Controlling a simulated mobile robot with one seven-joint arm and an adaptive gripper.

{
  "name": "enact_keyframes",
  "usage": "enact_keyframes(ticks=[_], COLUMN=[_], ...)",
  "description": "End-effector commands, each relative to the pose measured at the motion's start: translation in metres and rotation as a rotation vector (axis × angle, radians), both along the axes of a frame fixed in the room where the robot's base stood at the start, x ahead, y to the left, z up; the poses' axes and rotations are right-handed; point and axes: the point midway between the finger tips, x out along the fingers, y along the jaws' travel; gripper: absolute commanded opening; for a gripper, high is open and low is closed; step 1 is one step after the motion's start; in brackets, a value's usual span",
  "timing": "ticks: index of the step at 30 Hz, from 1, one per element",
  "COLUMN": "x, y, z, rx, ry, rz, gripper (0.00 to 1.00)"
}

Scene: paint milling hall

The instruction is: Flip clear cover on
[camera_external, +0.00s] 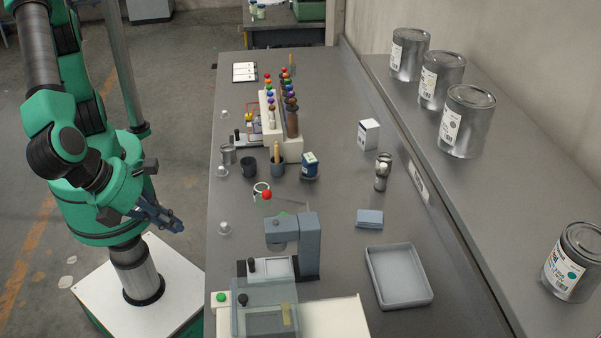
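A see-through, grey-tinted cover (268,322) shows at the bottom centre, on a pale bench unit at the near end of the bench. A black knob and a small tan piece show at or through it. I cannot tell for sure whether the cover is lowered or raised. A green button (221,297) sits on a pale box at its left. My gripper (174,223) is off the bench's left edge, up and left of the cover and well apart from it. Its blue-grey fingers are seen side-on and small, so their opening is unclear. I see nothing held in them.
A grey-blue stand machine (306,240) stands just behind the cover, with a red ball knob (267,195) beyond it. A grey tray (399,277) lies to the right. Cups, a blue tin (310,166) and a bottle rack stand farther back. Paint cans line the right ledge.

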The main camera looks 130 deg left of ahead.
Motion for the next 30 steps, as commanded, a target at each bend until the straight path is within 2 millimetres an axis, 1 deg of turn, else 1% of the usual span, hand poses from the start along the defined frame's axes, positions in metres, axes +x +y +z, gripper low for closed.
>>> enact_keyframes(ticks=[1, 9, 15, 18, 24, 30], x=[0.006, 0.038, 0.055, 0.061, 0.068, 0.069], y=[-0.008, -0.046, -0.074, -0.085, -0.097, -0.1], z=[-0.008, -0.043, -0.07, -0.08, -0.093, -0.096], rx=[0.024, 0.152, 0.239, 0.273, 0.311, 0.32], ry=[0.018, 0.095, 0.148, 0.166, 0.188, 0.192], rz=[-0.033, -0.218, -0.343, -0.39, -0.444, -0.456], gripper=[0.0, 0.0, 0.0, 0.0, 0.0, 0.0])
